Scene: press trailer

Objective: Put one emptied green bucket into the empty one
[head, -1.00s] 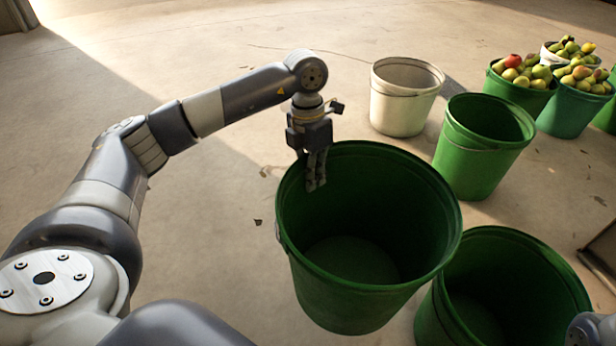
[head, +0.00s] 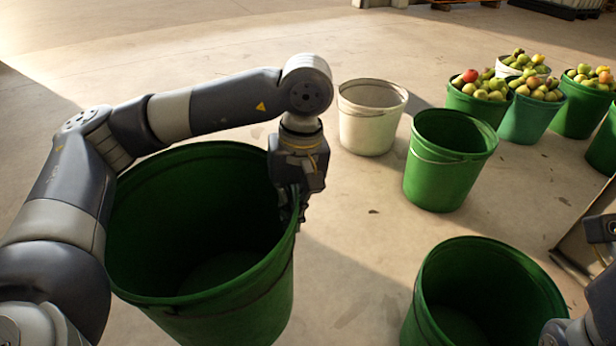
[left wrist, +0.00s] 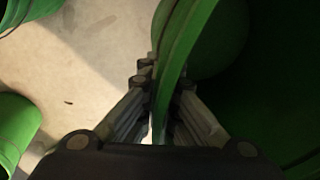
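A large empty green bucket (head: 235,305) fills the left front of the head view, its lower end cut off by the picture edge. My left gripper (head: 290,205) points down at its right rim. In the left wrist view the bucket's rim (left wrist: 172,75) passes between my left fingers (left wrist: 165,85), which are closed on it. Whether its base touches the floor is hidden. A second green bucket (head: 412,312) stands at the front right, apart from the first, empty as far as I see. A third green bucket (head: 440,185) stands behind it. My right gripper's fingers are out of view.
A white bucket (head: 368,130) stands beyond the held bucket. Buckets heaped with fruit (head: 520,117) stand at the back right. A dark-edged panel (head: 572,262) is at the right, near my right arm. Bare floor (head: 350,250) lies between the two front buckets.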

